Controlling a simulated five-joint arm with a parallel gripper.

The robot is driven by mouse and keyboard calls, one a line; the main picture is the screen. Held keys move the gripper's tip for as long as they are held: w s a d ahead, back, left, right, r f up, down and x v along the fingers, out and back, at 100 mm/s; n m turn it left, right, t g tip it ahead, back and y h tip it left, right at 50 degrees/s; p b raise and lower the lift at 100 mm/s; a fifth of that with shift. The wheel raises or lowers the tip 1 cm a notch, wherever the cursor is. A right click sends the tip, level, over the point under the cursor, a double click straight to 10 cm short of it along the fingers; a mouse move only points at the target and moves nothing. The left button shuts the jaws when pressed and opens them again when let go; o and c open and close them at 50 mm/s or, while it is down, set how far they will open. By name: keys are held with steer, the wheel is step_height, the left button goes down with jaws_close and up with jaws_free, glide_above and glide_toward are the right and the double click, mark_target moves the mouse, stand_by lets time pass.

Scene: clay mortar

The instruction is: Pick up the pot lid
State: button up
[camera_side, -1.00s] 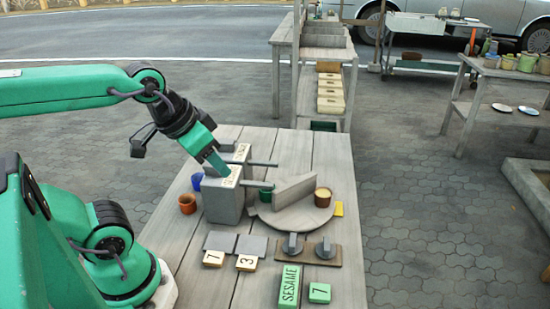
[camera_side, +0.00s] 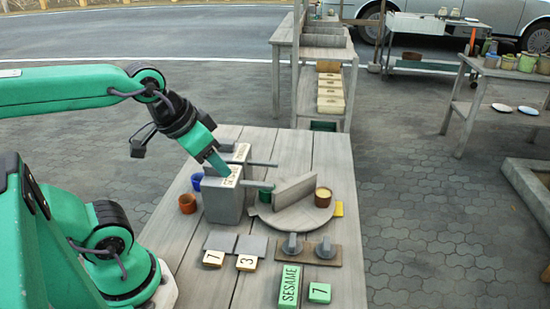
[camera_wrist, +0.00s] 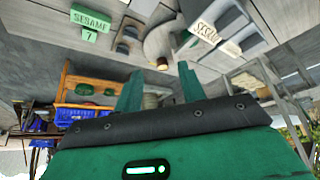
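My gripper (camera_side: 216,164) points down at the top of a grey block-like container (camera_side: 222,204) with a SESAME label. I cannot tell whether it touches it. In the wrist view its two fingers (camera_wrist: 160,85) are apart with nothing between them. No thing is plainly a pot lid. Two grey pieces with raised knobs, a left one (camera_side: 292,245) and a right one (camera_side: 326,249), sit on a brown board at the table's middle, away from my gripper.
An orange-brown cup (camera_side: 187,203) and a blue cup (camera_side: 197,182) stand left of the container. A green cup (camera_side: 265,194) stands to its right. Rods project from the containers. Green SESAME (camera_side: 289,286) and 7 (camera_side: 319,293) blocks lie near the front.

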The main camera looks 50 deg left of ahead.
steer(key=shift+w, duration=0.1)
steer(key=m+g, duration=0.5)
steer(key=m, duration=2.1)
glide_above(326, 242)
steer(key=f, duration=1.4)
steer(key=shift+a, duration=0.25)
steer(key=shift+d+f+m+g, duration=0.3)
steer(key=shift+f+m, duration=0.05)
steer(key=shift+m, duration=0.15)
steer(key=shift+f, duration=1.3)
